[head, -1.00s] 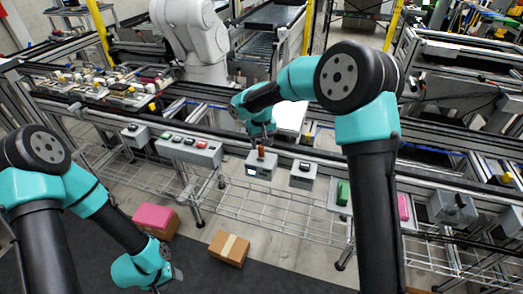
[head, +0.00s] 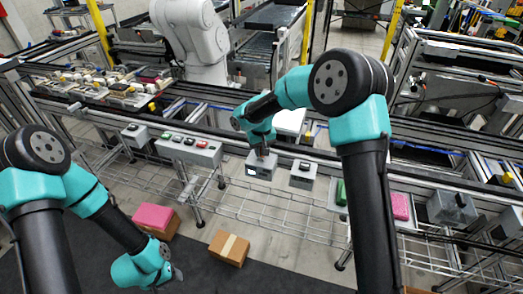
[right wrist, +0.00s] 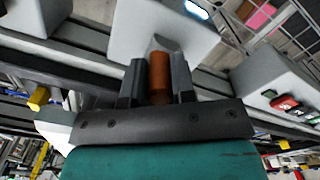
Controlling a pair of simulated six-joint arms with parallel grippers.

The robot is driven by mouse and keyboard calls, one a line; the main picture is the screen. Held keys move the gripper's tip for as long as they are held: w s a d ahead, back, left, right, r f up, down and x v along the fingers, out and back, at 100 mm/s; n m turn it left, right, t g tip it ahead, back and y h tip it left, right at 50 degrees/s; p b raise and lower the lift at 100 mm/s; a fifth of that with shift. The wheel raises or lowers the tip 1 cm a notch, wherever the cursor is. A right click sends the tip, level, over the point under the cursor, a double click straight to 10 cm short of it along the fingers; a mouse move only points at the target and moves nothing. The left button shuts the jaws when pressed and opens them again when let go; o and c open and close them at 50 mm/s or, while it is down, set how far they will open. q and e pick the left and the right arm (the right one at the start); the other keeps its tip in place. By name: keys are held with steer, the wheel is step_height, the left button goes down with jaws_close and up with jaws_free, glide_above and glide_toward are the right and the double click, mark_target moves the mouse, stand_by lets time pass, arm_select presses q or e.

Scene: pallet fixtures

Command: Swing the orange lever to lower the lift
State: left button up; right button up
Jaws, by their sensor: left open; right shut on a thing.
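The orange lever (right wrist: 159,76) shows in the right wrist view as a short orange-brown cylinder at the grey control box (right wrist: 165,30). My right gripper (right wrist: 158,82) has one finger on each side of the lever and is shut on it. In the head view the right gripper (head: 262,150) is at the top of the grey box (head: 260,167), and the lever is mostly hidden by it. My left gripper (head: 174,278) is open and empty, low over the dark floor mat. The lift itself cannot be made out for certain.
A box with several buttons (head: 190,150) stands left of the lever box, and a small switch box (head: 302,174) right of it. Green (head: 341,192) and pink (head: 400,206) items sit further right. Cardboard boxes (head: 229,248) lie on the floor beside a wire shelf.

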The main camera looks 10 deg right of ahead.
steer(key=shift+c, duration=1.3)
steer(key=shift+a+h, duration=0.1)
steer(key=shift+h, duration=0.2)
steer(key=g+h, duration=0.1)
steer(key=a+g+h, duration=0.1)
steer(key=h, duration=0.1)
steer(key=shift+w+a+f, duration=0.15)
steer(key=shift+w, duration=0.25)
steer(key=shift+w+a+f+g+h, duration=0.1)
steer(key=shift+a+f+g+h, duration=0.1)
steer(key=shift+g+h, duration=0.3)
steer(key=shift+w+a+f+g+h, duration=0.1)
steer(key=shift+a+g+h, duration=0.1)
steer(key=shift+h, duration=0.5)
steer(key=o, duration=0.9)
